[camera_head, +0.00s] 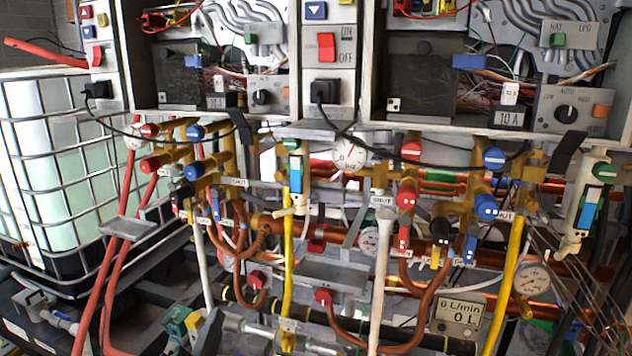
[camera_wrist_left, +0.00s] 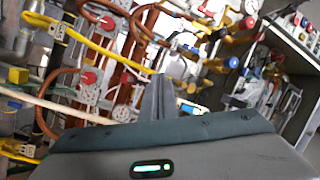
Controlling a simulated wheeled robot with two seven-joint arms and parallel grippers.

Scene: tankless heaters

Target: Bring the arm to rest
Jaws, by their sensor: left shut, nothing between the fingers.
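My left gripper (camera_wrist_left: 159,98) shows in the left wrist view, its two grey fingers together and nothing between them. Its dark body fills the bottom of that view, with a small green-lit display. The fingers point toward copper and yellow pipes, and I see no contact with them. In the head view I cannot clearly pick my left gripper out from the clutter of pipes. My right gripper shows in neither view.
Two open heater cabinets with wiring hang across the top; a control panel (camera_head: 325,45) stands between them. Below are valves, a pressure gauge (camera_head: 350,154), a flow display (camera_head: 459,314) and a yellow pipe (camera_head: 510,280). A caged white tank (camera_head: 40,150) stands left. Free room is tight.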

